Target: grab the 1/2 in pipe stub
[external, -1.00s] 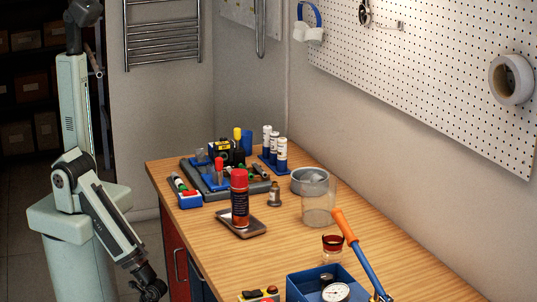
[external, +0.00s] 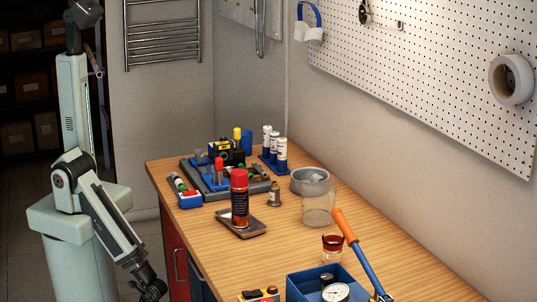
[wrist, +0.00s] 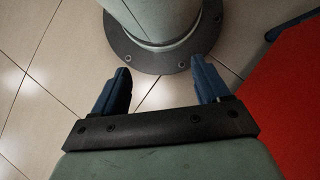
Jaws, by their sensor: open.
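My gripper (wrist: 161,68) is open and empty in the wrist view, its two blue fingers apart above the tiled floor. My own base shows just beyond the fingertips. In the external view my wrist hangs low at the bottom left, beside the bench, and the fingertips are not visible there. I cannot single out the 1/2 in pipe stub for certain. Several small parts sit in the grey tray (external: 208,190) at the bench's far end, too small to tell apart. The wrist view shows none of them.
The wooden bench (external: 270,246) holds a red-capped can (external: 240,200) on a small tray, a clear jar (external: 318,208), a brass-coloured fitting (external: 274,196), white tubes in a blue rack (external: 272,167), and a blue box (external: 300,288) with an orange-handled tool (external: 345,226). A red cabinet side (wrist: 290,105) is at right in the wrist view.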

